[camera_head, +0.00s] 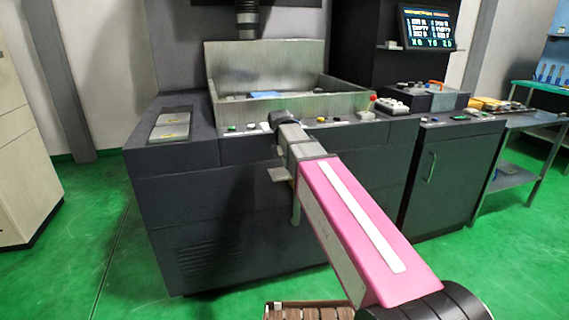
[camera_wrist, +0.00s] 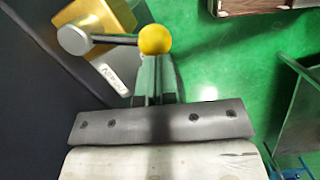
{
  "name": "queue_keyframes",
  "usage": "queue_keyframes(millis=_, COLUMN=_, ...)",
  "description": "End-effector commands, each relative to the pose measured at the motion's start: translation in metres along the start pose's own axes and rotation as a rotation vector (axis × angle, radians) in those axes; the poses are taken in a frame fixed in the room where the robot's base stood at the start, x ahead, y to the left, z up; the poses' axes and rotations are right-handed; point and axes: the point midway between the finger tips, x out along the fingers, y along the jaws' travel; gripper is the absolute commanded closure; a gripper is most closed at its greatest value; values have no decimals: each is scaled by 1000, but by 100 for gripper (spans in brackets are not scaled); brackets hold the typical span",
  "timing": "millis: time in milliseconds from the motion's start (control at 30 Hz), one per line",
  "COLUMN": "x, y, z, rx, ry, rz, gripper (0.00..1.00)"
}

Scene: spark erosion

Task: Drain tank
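A lever with a yellow ball knob (camera_wrist: 155,39) shows in the wrist view. Its grey rod runs left to a round metal hub on a brass-coloured valve body (camera_wrist: 97,25). A small label plate (camera_wrist: 108,78) sits below the valve on the dark panel. My gripper (camera_wrist: 156,60) points at the knob, its fingers close together and looking shut. The knob shows whole just past the fingertips; I cannot tell whether they touch it. In the head view the metal tank (camera_head: 290,106) stands on the dark machine, and the lever is hidden. My gripper (camera_head: 296,208) hangs down before the machine front.
The dark machine cabinet (camera_head: 240,235) is close behind my gripper. A side cabinet (camera_head: 450,180) and a metal table (camera_head: 520,180) stand to the right. A brown slatted object (camera_head: 305,310) is at the bottom edge. Green floor (camera_head: 75,245) is clear at left.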

Motion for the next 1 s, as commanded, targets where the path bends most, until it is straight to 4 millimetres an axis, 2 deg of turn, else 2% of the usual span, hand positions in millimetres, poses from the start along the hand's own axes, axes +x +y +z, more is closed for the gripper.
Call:
queue_keyframes(millis=400, x=6, y=-10, z=27, rx=-314, ry=0, rz=63, gripper=100)
queue_keyframes(millis=1000, x=9, y=-10, z=38, rx=-316, ry=1, rz=62, gripper=100)
